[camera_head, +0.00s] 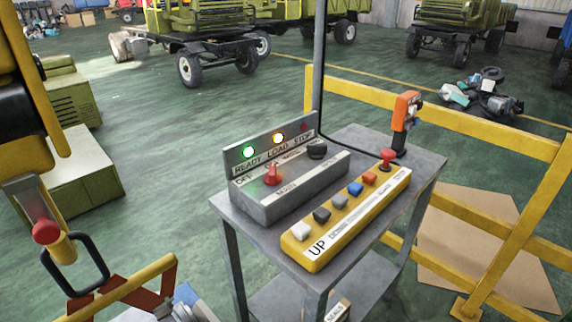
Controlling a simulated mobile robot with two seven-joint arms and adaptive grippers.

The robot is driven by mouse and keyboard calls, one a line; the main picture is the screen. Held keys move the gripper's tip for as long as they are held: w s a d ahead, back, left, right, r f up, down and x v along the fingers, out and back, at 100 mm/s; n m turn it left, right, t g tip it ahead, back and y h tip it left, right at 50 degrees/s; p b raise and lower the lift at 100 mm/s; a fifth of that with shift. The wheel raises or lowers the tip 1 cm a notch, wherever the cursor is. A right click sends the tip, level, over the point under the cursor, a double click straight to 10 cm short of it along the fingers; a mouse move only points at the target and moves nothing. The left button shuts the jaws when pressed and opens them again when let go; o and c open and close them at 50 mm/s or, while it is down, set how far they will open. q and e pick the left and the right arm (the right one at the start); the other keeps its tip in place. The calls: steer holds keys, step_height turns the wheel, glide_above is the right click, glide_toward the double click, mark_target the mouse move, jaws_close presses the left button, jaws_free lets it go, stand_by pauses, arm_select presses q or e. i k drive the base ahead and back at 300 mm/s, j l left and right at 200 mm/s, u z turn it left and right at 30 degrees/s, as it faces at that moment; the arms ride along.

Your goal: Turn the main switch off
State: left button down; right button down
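A grey control box (300,192) stands on a grey metal cart. A red rotary switch (272,174) sits on its top face, near a label reading OFF; the rest of the lettering is too small to read surely. This looks like the main switch, but its exact pointer direction is unclear. A black knob (317,149) sits further right on the same box. On the upright panel (270,143), the green READY lamp (248,152) and the orange LOAD lamp (278,138) are lit, and the STOP lamp (303,127) looks dark. Neither gripper can be made out.
A yellow button pendant (340,225) with several coloured buttons lies beside the box on the cart (233,208). A red mushroom button (387,155) and orange handheld controller (405,110) are behind. A yellow railing (480,128) runs right. Yellow machinery with a red knob (46,231) stands left.

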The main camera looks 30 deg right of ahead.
mark_target(273, 178)
steer(key=k+l+z, duration=0.15)
steer(key=z, duration=0.85)
